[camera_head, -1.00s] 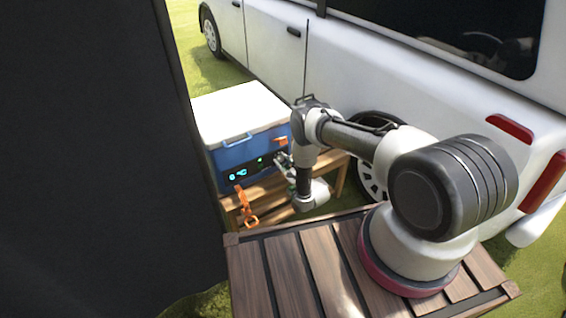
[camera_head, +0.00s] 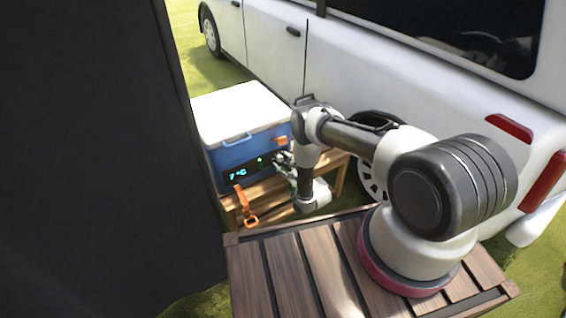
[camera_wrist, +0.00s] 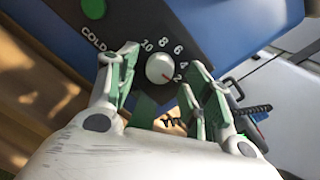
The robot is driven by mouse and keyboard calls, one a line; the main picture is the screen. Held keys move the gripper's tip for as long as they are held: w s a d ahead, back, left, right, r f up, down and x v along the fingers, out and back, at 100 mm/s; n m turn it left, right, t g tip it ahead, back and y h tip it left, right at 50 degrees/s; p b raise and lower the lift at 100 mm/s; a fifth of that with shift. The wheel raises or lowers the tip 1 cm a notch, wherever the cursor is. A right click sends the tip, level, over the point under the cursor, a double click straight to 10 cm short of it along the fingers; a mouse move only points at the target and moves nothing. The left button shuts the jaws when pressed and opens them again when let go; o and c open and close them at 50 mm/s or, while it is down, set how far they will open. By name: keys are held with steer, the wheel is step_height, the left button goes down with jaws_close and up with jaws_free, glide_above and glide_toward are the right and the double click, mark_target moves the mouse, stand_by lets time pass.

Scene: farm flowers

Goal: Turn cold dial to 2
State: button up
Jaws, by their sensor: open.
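The cold dial (camera_wrist: 160,68) is a small round white knob on the dark panel (camera_wrist: 185,28) of the blue cooler, below the numbers 10, 8, 6, 4 and 2. Its red mark points at or very near the 2. The word COLD (camera_wrist: 93,39) is printed to the left. My gripper (camera_wrist: 163,66) is open, with one green-padded finger on each side of the dial; contact cannot be told. In the head view, my gripper (camera_head: 285,165) is at the cooler's front (camera_head: 240,153). The panel's lit display (camera_head: 238,173) seems to read 7°C.
The cooler with its white lid (camera_head: 240,110) stands on a wooden bench (camera_head: 265,187). An orange object (camera_head: 246,207) is at the bench's front. A white van (camera_head: 400,85) stands behind. A dark panel (camera_head: 90,150) blocks the left.

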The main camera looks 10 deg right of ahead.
steer(key=v, duration=1.1)
steer(key=shift+w, duration=0.1)
